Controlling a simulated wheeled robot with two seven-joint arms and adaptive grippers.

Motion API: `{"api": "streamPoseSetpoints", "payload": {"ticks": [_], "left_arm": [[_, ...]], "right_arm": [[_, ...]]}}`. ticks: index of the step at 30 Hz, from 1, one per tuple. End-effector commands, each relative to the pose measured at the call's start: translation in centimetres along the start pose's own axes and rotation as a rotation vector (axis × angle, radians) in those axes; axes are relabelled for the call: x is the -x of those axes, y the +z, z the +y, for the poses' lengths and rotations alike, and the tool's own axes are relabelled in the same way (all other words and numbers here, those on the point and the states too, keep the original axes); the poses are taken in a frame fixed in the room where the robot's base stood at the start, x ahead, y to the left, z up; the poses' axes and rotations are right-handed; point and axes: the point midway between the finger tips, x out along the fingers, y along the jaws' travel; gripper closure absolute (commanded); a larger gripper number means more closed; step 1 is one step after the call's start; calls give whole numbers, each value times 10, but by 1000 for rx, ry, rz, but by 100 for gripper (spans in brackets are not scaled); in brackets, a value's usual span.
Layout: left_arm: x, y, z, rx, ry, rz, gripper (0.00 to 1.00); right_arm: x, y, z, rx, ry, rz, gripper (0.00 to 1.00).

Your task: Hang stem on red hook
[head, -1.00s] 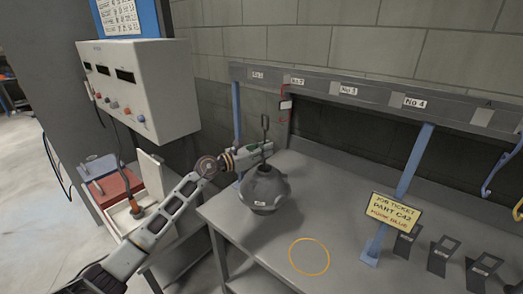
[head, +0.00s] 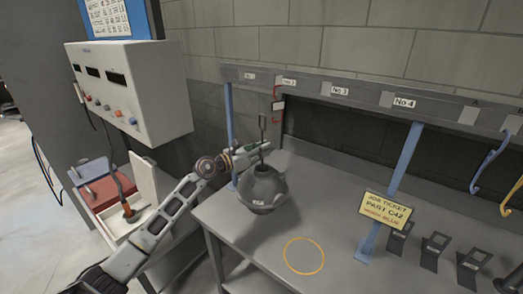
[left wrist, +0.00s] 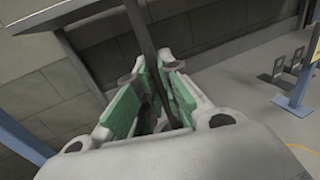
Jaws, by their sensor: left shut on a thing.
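The stem (head: 262,128) is a thin dark rod with a loop at its top, rising from a dark grey round hood (head: 263,190). My left gripper (head: 262,147) is shut on the stem below its loop. The stem also runs between the green-padded fingers in the left wrist view (left wrist: 153,65). The red hook (head: 277,108) hangs under the rail near the No 2 label. The stem's loop appears just left of the hook, apart from it. I cannot tell whether the hood touches the bench. My right gripper is not in view.
The grey bench (head: 330,215) has an orange ring (head: 304,256) and free room around it. A job ticket (head: 386,210) stands by a blue post (head: 402,160); its last line seems to read blue. Blue (head: 488,165) and yellow (head: 511,195) hooks hang at right.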

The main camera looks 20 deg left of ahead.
Motion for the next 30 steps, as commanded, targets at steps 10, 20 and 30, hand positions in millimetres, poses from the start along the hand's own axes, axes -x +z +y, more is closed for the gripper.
{"api": "streamPoseSetpoints", "payload": {"ticks": [10, 20, 30], "left_arm": [[-4, 4, -1, -1, 1, -5, 100], [-4, 4, -1, -1, 1, -5, 100], [-9, 4, -2, -1, 0, -5, 100]], "right_arm": [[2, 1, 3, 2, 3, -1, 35], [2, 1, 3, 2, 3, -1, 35], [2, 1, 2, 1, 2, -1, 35]]}}
